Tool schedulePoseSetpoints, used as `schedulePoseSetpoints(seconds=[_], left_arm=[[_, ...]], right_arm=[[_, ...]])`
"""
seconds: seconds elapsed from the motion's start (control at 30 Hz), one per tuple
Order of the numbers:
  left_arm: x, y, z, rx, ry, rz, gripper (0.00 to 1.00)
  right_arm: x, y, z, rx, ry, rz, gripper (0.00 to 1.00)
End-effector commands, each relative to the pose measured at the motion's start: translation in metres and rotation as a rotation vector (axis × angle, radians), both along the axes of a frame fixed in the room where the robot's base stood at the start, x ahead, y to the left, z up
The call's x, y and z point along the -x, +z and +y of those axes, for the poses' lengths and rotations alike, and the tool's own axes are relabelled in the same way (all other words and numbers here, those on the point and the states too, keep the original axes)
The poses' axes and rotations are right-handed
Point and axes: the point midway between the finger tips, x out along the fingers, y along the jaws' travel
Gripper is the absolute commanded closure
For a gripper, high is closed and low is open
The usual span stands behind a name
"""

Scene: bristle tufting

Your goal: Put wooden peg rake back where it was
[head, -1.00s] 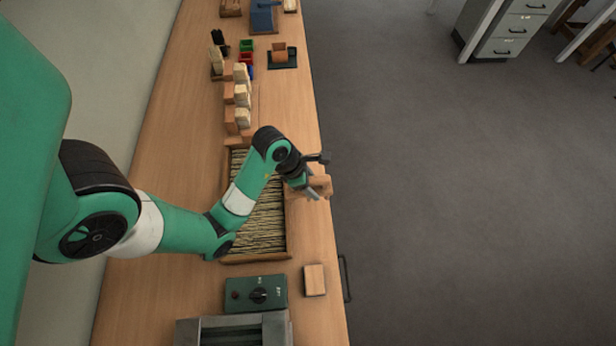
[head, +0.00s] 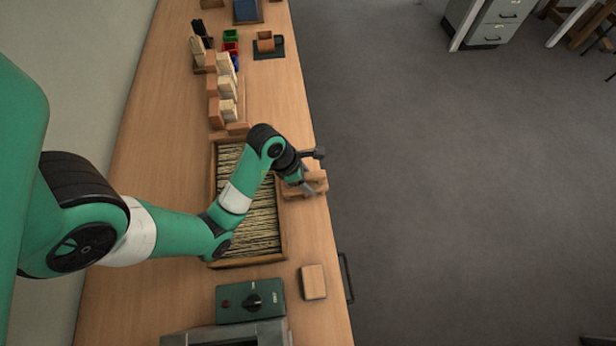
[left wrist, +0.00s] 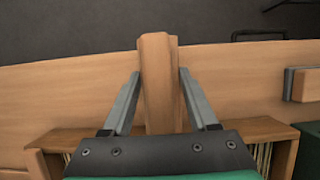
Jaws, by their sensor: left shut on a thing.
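The wooden peg rake (head: 317,187) is a light-brown wooden piece at the bench's right edge, beside the long tray. My left gripper (head: 307,184) is shut on it and covers part of it. In the left wrist view the rake (left wrist: 157,85) stands as a wooden bar between the two grey fingers of my left gripper (left wrist: 160,80). Its pegs cannot be made out. Whether it touches the bench top cannot be told. My right gripper is not in view.
A wooden tray (head: 280,235) of bristle strands lies under my left arm. A green control box (head: 250,301) and a small wooden block (head: 313,282) sit nearer. Wooden holders with pale brush blocks (head: 226,88) and coloured bins (head: 231,48) stand farther back.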

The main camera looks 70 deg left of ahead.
Motion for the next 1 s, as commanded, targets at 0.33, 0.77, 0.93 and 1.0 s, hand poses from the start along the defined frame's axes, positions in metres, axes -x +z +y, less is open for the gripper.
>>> schedulePoseSetpoints(seconds=[0.33,0.77,0.93,1.0], left_arm=[[0.000,-0.002,0.000,0.000,0.000,0.000,0.11],[0.011,0.037,0.003,-0.002,0.002,-0.003,0.11],[0.027,0.079,0.005,0.000,0.003,0.001,0.11],[0.032,0.091,0.006,0.000,0.004,0.001,0.11]], right_arm=[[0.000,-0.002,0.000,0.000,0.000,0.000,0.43],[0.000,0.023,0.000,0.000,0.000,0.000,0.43],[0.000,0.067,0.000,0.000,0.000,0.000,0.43],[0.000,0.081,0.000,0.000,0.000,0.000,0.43]])
